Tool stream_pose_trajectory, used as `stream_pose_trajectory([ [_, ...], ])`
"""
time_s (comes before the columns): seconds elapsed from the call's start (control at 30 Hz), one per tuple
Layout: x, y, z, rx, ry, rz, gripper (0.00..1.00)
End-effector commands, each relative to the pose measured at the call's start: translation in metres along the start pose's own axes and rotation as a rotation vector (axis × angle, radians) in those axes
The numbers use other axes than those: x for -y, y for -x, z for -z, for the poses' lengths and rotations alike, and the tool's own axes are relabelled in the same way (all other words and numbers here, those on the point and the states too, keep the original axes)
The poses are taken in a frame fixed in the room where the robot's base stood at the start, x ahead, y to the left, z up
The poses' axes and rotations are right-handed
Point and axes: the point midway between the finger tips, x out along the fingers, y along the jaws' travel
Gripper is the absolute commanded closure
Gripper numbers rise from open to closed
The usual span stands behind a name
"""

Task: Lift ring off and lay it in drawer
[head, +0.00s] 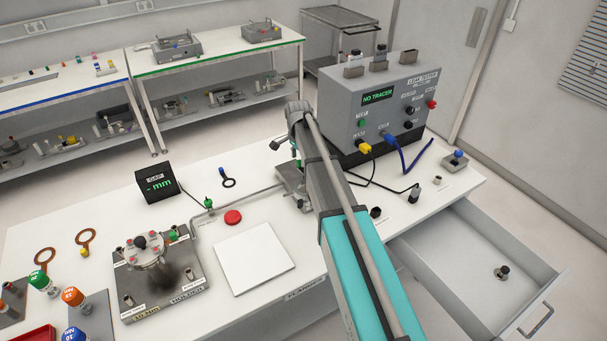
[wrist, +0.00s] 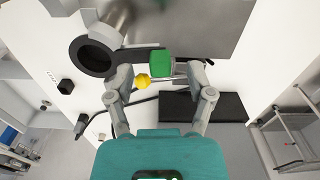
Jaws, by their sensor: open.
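In the wrist view a dark ring (wrist: 95,56) with a flat tab sits at upper left, beside a grey metal cylinder. A green block (wrist: 160,63) stands at the tab's end; whether it is joined to the ring I cannot tell. My gripper (wrist: 158,74) is open, its fingers either side of the green block, with no clear contact. A yellow knob (wrist: 142,81) shows near the left finger. In the head view my arm hides most of the gripper and this spot. The drawer (head: 455,262) is pulled open at right, with one small dark fitting (head: 503,272) inside.
The leak tester (head: 385,105) stands behind my arm, with cables on the bench. A holder block (head: 160,275), a white pad (head: 254,258) and a red button (head: 233,217) lie left. Loose rings (head: 228,182) lie on the bench. Most of the drawer floor is bare.

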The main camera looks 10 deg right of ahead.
Motion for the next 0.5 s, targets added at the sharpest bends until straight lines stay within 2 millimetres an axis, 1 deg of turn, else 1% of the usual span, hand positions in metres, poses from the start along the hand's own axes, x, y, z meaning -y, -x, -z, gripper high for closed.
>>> stream_pose_trajectory([
  [0.03, 0.000, -0.008, 0.000, 0.000, 0.000, 0.000, 0.31],
  [0.2, 0.000, -0.017, 0.000, 0.000, 0.000, 0.000, 0.31],
  [0.5, 0.000, -0.019, 0.000, 0.000, 0.000, 0.000, 0.31],
])
